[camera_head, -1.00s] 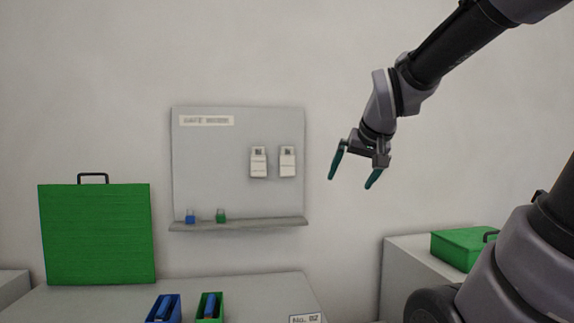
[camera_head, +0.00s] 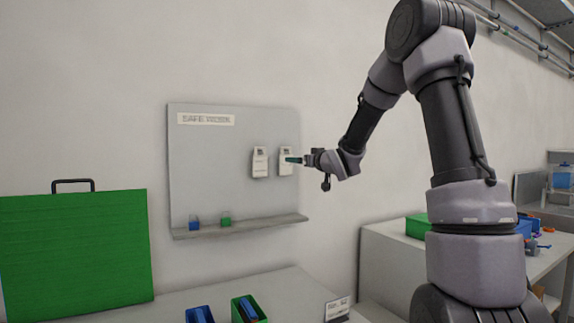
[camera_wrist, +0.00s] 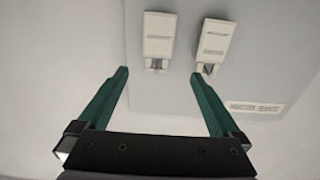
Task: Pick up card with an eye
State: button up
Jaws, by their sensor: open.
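Two white cards hang side by side on a grey wall board: a left card (camera_head: 259,162) and a right card (camera_head: 283,168). The marks on them are too small to tell which bears an eye. My gripper (camera_head: 290,160) is open and level, pointing at the board, with its fingertips in front of the right card and partly covering it. The wrist view is upside down, so the right card (camera_wrist: 158,38) shows at left there, just beyond the gap between my fingertips (camera_wrist: 159,74). The left card (camera_wrist: 215,42) lies beyond the other finger. Nothing is between the fingers.
The board (camera_head: 210,160) has a ledge (camera_head: 245,226) holding a small blue item (camera_head: 194,224) and a green one (camera_head: 226,220). A green case (camera_head: 75,255) stands at left. Blue (camera_head: 200,314) and green (camera_head: 248,308) bins sit on the counter below.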

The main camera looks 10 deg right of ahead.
jog(key=x, duration=1.1)
jog(key=shift+d+f, duration=0.2)
jog(key=shift+d, duration=0.1)
jog(key=c, duration=1.2)
jog(key=shift+c, duration=0.2)
jog(key=shift+r, duration=0.15)
